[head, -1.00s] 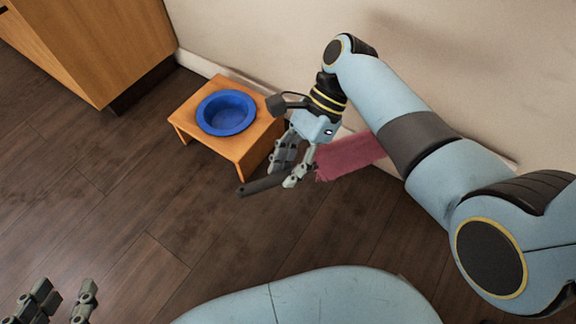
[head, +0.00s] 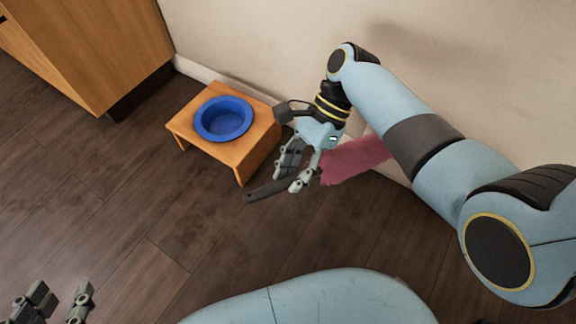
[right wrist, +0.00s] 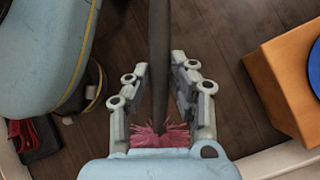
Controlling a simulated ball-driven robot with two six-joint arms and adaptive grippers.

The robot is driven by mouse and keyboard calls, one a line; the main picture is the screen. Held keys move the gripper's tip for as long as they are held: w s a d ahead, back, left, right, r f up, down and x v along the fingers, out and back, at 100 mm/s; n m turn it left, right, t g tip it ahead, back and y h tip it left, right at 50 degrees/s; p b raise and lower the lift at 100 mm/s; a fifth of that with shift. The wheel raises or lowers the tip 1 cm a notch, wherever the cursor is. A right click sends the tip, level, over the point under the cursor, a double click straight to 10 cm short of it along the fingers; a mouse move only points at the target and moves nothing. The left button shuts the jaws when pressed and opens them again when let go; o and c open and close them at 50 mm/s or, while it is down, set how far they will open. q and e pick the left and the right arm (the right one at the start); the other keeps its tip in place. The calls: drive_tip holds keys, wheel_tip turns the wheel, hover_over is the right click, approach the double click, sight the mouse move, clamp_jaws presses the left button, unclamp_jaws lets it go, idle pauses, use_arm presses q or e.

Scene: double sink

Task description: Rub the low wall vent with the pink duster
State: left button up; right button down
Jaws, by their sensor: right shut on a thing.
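The pink duster (head: 353,159) has a fluffy pink head and a dark handle (head: 266,191). My right gripper (head: 295,176) is shut on the duster, with the handle sticking out to the left and the pink head to the right, close to the wall. In the right wrist view the dark handle (right wrist: 159,60) runs between the fingers, and part of the pink head (right wrist: 160,134) shows below them. My left gripper (head: 54,306) is at the lower left corner, its fingers apart and empty. The low wall vent cannot be made out; my right arm covers part of the wall.
A small wooden stand (head: 186,123) with a blue bowl (head: 222,119) stands by the wall, just left of my right gripper. A wooden cabinet (head: 95,50) is at the upper left. A dark red thing (right wrist: 35,138) lies on the floor. The wood floor (head: 120,215) between is clear.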

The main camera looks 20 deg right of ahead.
sight(270, 195)
drive_tip(key=shift+s+d+r+p, duration=0.3)
drive_tip(key=shift+s+d+p, duration=0.25)
drive_tip(key=shift+s+p, duration=0.1)
use_arm(q)
drive_tip(key=r, duration=0.1)
drive_tip(key=w+r+p, duration=0.1)
drive_tip(key=r, duration=0.1)
drive_tip(key=shift+r, duration=0.3)
use_arm(e)
drive_tip(key=shift+w+a+f, duration=0.25)
drive_tip(key=shift+w+a, duration=0.8)
drive_tip(key=shift+w, duration=0.05)
drive_tip(key=s+a+p, duration=0.1)
drive_tip(key=a, duration=0.1)
drive_tip(key=s+a+p, duration=0.2)
drive_tip(key=shift+s+r, duration=0.15)
use_arm(q)
drive_tip(key=shift+t, duration=0.4)
drive_tip(key=r, duration=0.2)
drive_tip(key=w+r, duration=0.1)
drive_tip(key=r, duration=0.1)
use_arm(e)
drive_tip(key=shift+s+a+f, duration=0.2)
drive_tip(key=shift+s+a, duration=0.1)
drive_tip(key=shift+s, duration=0.05)
